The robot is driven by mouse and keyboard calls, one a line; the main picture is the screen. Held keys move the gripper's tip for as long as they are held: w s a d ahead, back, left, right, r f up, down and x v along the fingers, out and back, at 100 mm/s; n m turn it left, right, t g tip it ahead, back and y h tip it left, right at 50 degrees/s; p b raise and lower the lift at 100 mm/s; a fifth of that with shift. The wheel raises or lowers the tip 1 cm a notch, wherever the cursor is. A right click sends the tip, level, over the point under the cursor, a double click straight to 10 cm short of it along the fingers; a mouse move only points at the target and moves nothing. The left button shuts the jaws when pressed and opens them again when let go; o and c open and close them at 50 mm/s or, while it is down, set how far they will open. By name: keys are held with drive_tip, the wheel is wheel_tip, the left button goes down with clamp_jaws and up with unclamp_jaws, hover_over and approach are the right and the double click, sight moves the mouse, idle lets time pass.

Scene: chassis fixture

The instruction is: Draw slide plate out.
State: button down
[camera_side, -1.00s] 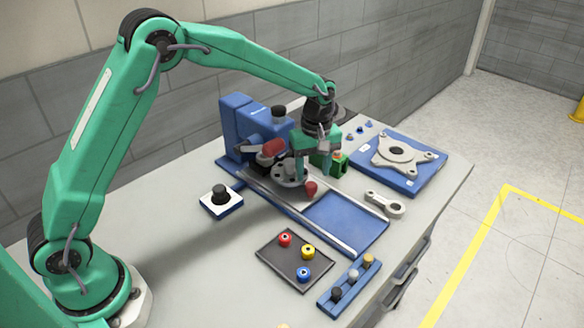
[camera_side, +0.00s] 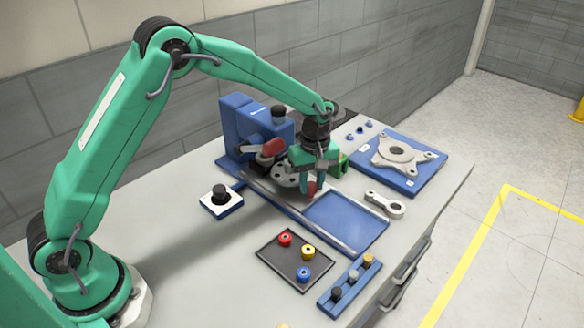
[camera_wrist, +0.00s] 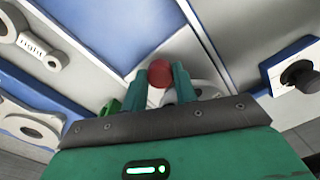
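The slide plate (camera_side: 262,189) is a grey plate at the upper left end of the blue rail bed (camera_side: 345,219), next to the blue chassis block. A round grey hub (camera_side: 286,176) with holes sits on it, partly behind my gripper. A red knob (camera_side: 311,188) stands at its front end; it also shows in the wrist view (camera_wrist: 159,73). My gripper (camera_side: 312,183) is low over the plate and points down. Its green fingers (camera_wrist: 165,80) flank the knob, with no clear gap on either side, so it looks shut on the knob.
The rail bed's lower right part is empty. A grey link (camera_side: 384,204), a blue fixture (camera_side: 420,182) and a green block (camera_side: 342,164) lie beyond the rail. A dark tray (camera_side: 280,268) with coloured rollers and a blue peg rack (camera_side: 350,286) stand in front.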

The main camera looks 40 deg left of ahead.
drive_tip(key=d, duration=1.5)
drive_tip(key=shift+d+r, duration=0.1)
drive_tip(key=shift+d, duration=0.25)
drive_tip(key=c, duration=1.1)
unclamp_jaws()
wheel_tip(320, 180, up, 8)
drive_tip(key=shift+w, duration=0.15)
